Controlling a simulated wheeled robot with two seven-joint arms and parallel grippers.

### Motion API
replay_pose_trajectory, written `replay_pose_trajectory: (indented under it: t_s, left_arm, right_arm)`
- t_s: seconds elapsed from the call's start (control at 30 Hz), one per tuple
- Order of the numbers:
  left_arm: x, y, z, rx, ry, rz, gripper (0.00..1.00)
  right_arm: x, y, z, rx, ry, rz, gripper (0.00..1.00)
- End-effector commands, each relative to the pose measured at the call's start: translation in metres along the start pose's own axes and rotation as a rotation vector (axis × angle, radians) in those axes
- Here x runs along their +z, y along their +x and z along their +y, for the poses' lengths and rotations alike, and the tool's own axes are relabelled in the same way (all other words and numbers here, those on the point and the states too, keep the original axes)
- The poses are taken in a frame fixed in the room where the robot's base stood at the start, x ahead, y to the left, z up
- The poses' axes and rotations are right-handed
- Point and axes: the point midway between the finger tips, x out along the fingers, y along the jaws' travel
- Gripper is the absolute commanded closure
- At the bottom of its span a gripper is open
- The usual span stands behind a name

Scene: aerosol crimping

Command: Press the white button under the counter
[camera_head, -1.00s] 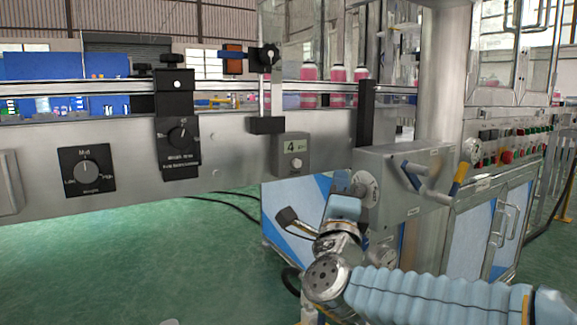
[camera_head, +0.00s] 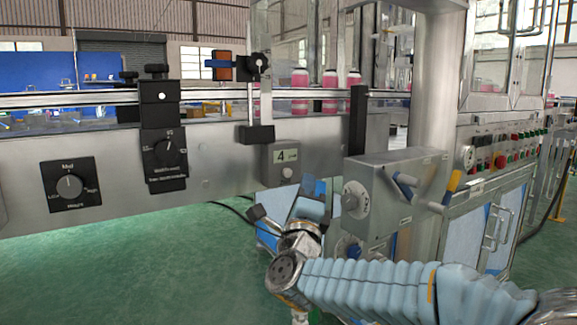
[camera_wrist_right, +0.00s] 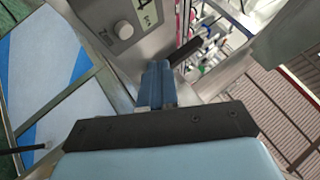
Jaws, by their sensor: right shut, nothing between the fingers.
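The counter (camera_head: 286,157) is a small grey box with a display reading 4, on the metal side panel of the conveyor. Its round whitish button (camera_head: 288,173) sits just below the display. In the right wrist view the button (camera_wrist_right: 123,29) shows at upper left, with the counter's display (camera_wrist_right: 146,8) beside it. My right gripper (camera_head: 316,186) is below and right of the button, its blue fingers pointing up. In the wrist view its fingers (camera_wrist_right: 157,76) are together and empty, a visible gap away from the button in the picture. My left gripper is out of view.
A grey box (camera_head: 385,190) with a round knob and blue and yellow handles stands right of my right gripper. A dark vertical bracket (camera_head: 357,118) is above it. Pink bottles (camera_head: 329,90) stand on the conveyor behind. Two black dials are at left.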

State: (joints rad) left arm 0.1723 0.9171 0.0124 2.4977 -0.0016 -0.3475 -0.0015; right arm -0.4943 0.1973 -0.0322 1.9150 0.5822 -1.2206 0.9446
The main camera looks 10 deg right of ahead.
Motion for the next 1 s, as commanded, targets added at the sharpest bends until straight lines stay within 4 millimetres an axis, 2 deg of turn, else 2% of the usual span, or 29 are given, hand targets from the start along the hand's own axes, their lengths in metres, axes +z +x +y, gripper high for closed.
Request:
replay_pose_trajectory:
  t_s: [0.07,0.33,1.0]
  left_arm:
    - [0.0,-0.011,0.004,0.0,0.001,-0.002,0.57]
    - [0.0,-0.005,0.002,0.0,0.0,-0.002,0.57]
    - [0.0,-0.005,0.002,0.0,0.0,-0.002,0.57]
  right_arm:
    - [0.007,0.009,0.003,0.001,-0.003,-0.001,1.0]
    - [0.017,0.023,0.018,-0.001,-0.001,0.0,1.0]
    - [0.019,0.026,0.019,-0.001,-0.001,0.0,1.0]
